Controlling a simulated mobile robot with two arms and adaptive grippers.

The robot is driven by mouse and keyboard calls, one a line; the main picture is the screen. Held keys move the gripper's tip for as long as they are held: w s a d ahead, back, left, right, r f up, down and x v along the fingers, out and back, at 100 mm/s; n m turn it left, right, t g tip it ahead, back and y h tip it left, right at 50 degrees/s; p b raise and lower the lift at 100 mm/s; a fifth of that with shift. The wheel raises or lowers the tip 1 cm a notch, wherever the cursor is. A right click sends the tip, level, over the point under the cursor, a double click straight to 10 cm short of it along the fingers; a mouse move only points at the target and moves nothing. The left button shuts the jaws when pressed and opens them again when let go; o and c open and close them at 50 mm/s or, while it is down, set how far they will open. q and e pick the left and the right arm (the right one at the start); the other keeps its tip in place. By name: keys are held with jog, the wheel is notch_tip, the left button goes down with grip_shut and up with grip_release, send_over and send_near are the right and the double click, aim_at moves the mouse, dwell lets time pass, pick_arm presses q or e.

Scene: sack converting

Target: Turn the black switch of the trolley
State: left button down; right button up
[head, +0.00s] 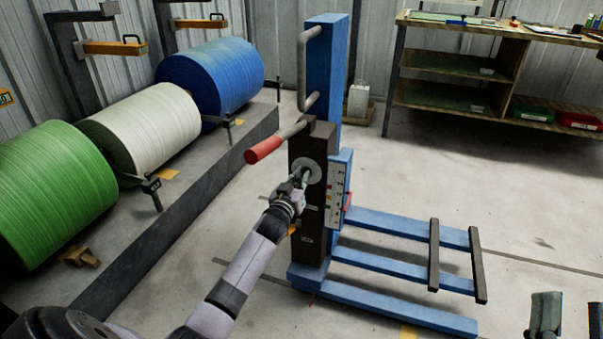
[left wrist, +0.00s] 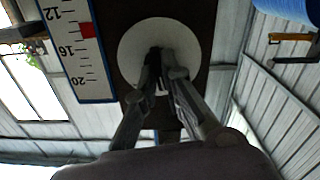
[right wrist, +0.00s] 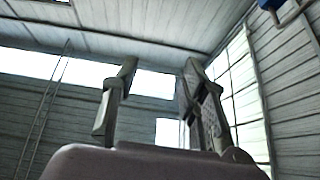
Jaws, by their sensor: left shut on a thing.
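The trolley (head: 327,70) is a blue upright mast with a dark front panel and low blue forks. A round pale plate on the panel (head: 312,168) carries the black switch, which also shows in the left wrist view (left wrist: 156,53). My left gripper (head: 300,180) is at the plate, its fingers (left wrist: 163,75) closed around the switch and hiding most of it. The switch's angle is hard to tell. My right gripper (head: 566,318) is at the bottom right of the head view, away from the trolley. In the right wrist view its fingers (right wrist: 155,90) are apart with nothing between them.
A red-gripped lever (head: 265,149) juts left from the mast above the plate. A scale strip (left wrist: 78,45) is beside the plate. Green (head: 50,190), white (head: 143,128) and blue (head: 212,80) rolls stand left behind a dark kerb. A workbench (head: 490,70) stands back right. Floor right of the forks is clear.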

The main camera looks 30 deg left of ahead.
pick_arm(q)
jog(key=shift+d+m+p, duration=0.15)
jog(key=shift+m+p, duration=0.95)
jog(key=shift+m, duration=4.4)
pick_arm(e)
notch_tip(320, 180, down, 11)
jog(key=w+d+g+h, duration=0.1)
jog(key=w+g+h, duration=0.1)
jog(key=g, duration=0.4)
jog(key=shift+g, duration=0.4)
jog(key=shift+f, duration=0.1)
pick_arm(q)
jog(key=c, duration=1.7)
grip_release()
jog(key=v, duration=1.2)
